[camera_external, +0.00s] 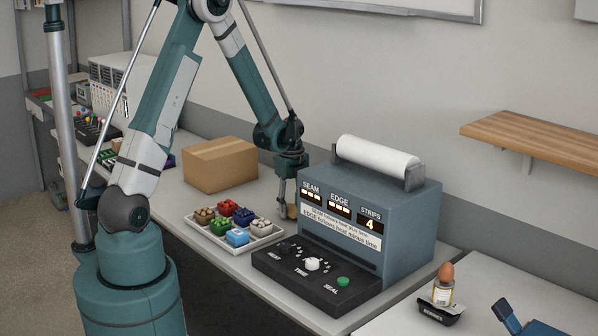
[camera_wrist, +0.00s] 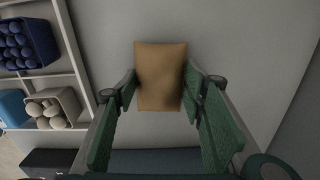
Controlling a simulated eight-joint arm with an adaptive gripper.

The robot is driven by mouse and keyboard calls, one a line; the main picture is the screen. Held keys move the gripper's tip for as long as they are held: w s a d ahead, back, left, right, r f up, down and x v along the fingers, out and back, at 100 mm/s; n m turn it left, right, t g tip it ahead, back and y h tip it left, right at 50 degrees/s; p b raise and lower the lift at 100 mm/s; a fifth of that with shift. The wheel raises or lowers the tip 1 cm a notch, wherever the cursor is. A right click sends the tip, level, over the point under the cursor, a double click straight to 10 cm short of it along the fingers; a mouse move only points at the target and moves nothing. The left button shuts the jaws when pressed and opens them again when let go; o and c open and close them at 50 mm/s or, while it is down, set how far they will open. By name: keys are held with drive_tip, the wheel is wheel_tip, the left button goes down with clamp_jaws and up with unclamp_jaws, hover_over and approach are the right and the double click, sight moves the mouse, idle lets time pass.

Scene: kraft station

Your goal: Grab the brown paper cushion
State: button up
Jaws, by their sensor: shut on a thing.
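The brown paper cushion (camera_wrist: 160,72) is a flat tan rectangle in the wrist view, between the two green-padded fingers of my gripper (camera_wrist: 160,88). The fingers touch its left and right sides. In the external view only a small tan part of the cushion (camera_external: 292,211) shows beside my gripper (camera_external: 287,202), left of the blue-grey machine. My gripper points down there, low over the table. I cannot tell whether the cushion rests on the table or is lifted.
The sealing machine (camera_external: 400,240) with a white roll on top stands close on the right. A white tray (camera_external: 252,244) of small coloured bins lies just left of my gripper. A cardboard box (camera_external: 220,165) stands behind the tray. An egg on a jar (camera_external: 444,285) stands at front right.

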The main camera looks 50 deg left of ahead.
sight(292, 206)
drive_tip(key=shift+r, duration=4.95)
